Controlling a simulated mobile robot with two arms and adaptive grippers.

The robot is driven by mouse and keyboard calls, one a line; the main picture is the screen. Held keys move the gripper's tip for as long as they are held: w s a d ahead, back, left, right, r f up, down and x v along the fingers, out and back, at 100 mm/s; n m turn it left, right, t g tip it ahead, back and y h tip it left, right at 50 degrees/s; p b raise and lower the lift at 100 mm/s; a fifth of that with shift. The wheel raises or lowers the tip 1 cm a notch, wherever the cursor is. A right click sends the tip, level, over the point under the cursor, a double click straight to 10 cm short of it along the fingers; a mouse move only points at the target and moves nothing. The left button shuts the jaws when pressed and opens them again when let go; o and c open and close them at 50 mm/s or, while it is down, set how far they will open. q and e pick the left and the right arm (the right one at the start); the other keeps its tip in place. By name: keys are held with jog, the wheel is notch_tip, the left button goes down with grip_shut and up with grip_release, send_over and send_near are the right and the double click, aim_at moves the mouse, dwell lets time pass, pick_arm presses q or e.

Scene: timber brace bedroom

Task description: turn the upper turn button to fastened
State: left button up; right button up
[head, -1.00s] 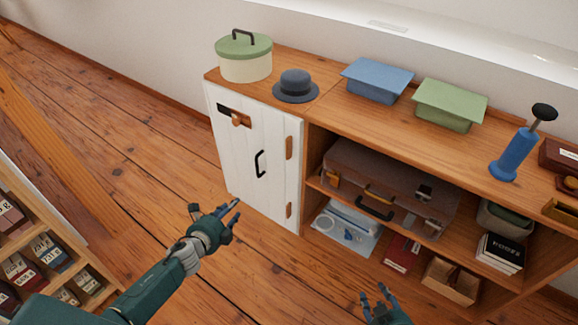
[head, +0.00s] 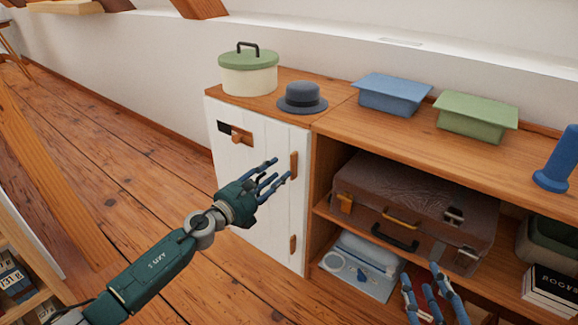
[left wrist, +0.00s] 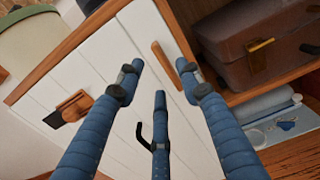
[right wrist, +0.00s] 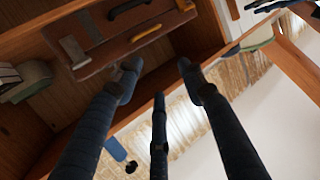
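The white cabinet door (head: 262,225) carries two wooden turn buttons near its right edge. The upper turn button (head: 294,165) stands upright, its long side vertical; it also shows in the left wrist view (left wrist: 161,62). The lower turn button (head: 292,245) is upright too. My left gripper (head: 272,172) is open and empty, its spread fingers in front of the door, just left of the upper button. Contact with it cannot be told. My right gripper (head: 424,285) is open and empty in front of the shelves.
The door's black handle (left wrist: 143,135) is between my left fingers in the left wrist view. A wooden piece on a black plate (head: 238,137) is at the door's upper left. A suitcase (head: 410,200) fills the shelf to the right. A hat (head: 302,97) and pot (head: 248,72) stand on top.

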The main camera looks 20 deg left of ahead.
aim_at(294, 166)
pick_arm(q)
jog(key=b+x, duration=0.1)
jog(key=x, duration=0.5)
jog(key=shift+w, duration=0.3)
jog(key=shift+f, duration=0.1)
grip_shut()
pick_arm(e)
notch_tip(294, 166, up, 7)
jog(key=a+t+y, duration=0.1)
jog(key=t, duration=0.2)
jog(key=shift+w, duration=0.35)
